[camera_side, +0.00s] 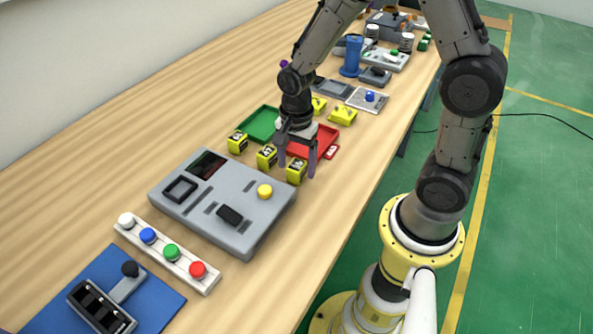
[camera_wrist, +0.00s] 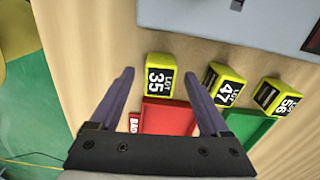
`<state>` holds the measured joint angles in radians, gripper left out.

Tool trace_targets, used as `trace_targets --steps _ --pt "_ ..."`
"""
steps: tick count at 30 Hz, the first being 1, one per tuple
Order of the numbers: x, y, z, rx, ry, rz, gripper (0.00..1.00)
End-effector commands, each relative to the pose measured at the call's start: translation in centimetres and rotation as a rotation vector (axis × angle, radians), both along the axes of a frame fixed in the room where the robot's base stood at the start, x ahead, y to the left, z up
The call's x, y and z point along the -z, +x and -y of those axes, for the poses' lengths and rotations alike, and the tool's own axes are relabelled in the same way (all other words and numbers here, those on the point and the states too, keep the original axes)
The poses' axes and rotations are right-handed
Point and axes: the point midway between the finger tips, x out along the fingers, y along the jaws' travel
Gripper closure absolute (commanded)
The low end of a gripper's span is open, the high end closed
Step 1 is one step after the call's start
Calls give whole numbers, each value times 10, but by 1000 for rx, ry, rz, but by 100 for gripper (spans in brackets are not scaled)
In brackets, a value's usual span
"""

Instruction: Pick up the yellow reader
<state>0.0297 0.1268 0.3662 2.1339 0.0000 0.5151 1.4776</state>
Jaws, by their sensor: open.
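Two low yellow devices, one at the left (camera_side: 318,104) and one at the right (camera_side: 343,116), sit behind the trays in the side view; I cannot tell which is the yellow reader. Neither shows in the wrist view. My gripper (camera_side: 298,160) is open and points down in front of them, beside the red tray (camera_side: 323,142). In the wrist view, the yellow LOT 35 block (camera_wrist: 160,77) appears between the open fingertips (camera_wrist: 158,76). The same block shows near the fingers in the side view (camera_side: 297,172). I cannot tell whether the fingers touch it.
Yellow blocks 47 (camera_side: 267,157) and 56 (camera_side: 237,143) stand beside it. A green tray (camera_side: 258,125) lies behind them. A large grey console (camera_side: 225,203) lies in front. A pad with a blue knob (camera_side: 368,98) and a blue cylinder (camera_side: 350,56) stand farther back.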

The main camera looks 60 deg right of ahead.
Motion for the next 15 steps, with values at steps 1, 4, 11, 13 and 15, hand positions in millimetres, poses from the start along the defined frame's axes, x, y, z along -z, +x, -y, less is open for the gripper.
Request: trace_targets --steps 1,4,11,13,15 --pt "6 -1 0 0 0 -3 20" --pt "11 0 0 0 0 -1 20" --pt "11 0 0 0 0 0 22" --pt "11 0 0 -1 0 0 34" --pt "11 0 0 0 0 1 47"
